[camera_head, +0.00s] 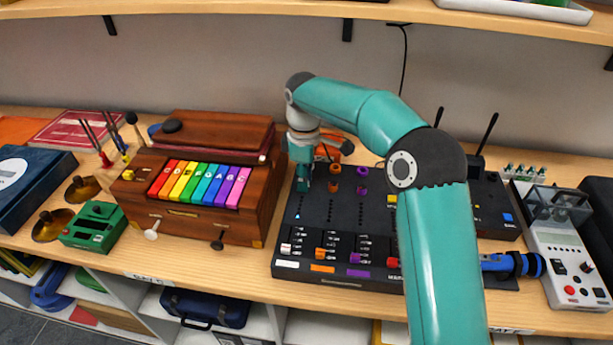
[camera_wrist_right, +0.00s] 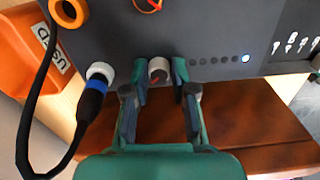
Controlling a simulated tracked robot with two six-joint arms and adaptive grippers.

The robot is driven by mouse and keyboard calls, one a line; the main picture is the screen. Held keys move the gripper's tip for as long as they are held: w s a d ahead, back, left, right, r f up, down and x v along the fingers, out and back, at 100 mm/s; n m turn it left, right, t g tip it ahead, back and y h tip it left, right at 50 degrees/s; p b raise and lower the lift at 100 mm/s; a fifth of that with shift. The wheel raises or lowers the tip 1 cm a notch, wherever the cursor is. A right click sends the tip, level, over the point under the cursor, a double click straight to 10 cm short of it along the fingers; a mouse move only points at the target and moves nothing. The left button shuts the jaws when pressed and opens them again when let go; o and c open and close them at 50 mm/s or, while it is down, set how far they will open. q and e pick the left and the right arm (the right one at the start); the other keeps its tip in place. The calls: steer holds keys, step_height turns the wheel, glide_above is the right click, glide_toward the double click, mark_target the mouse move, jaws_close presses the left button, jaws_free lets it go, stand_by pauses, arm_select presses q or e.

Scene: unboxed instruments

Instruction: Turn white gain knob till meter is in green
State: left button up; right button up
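The mixer (camera_head: 330,225) is a black sloped panel in the middle of the table. Its white gain knob (camera_wrist_right: 158,68), with a red mark on top, shows in the right wrist view; my gripper hides it in the head view. My right gripper (camera_head: 304,184) points down at the mixer's far left corner. In the wrist view its two fingers (camera_wrist_right: 160,76) stand close against both sides of the knob. The meter (camera_wrist_right: 221,61) is a row of small dots beside the knob. Only the end dot farthest from the knob is lit, pale blue-white. My left gripper is out of view.
A cable with a blue plug (camera_wrist_right: 92,95) sits beside the knob. A wooden box with rainbow keys (camera_head: 200,184) stands close on the left of the mixer. Orange (camera_head: 335,168) and purple (camera_head: 362,172) knobs stand to the right. A shelf (camera_head: 300,9) runs overhead.

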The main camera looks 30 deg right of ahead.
jaws_close()
steer(key=shift+d, duration=0.15)
stand_by(0.5)
steer(key=shift+m+p, duration=0.3)
steer(key=shift+m, duration=0.3)
steer(key=m+p, duration=0.1)
steer(key=m, duration=0.1)
steer(key=shift+r+m, duration=0.1)
steer(key=shift+m, duration=0.3)
steer(key=m, duration=0.4)
steer(key=shift+m+p, duration=0.3)
steer(key=shift+p, duration=0.1)
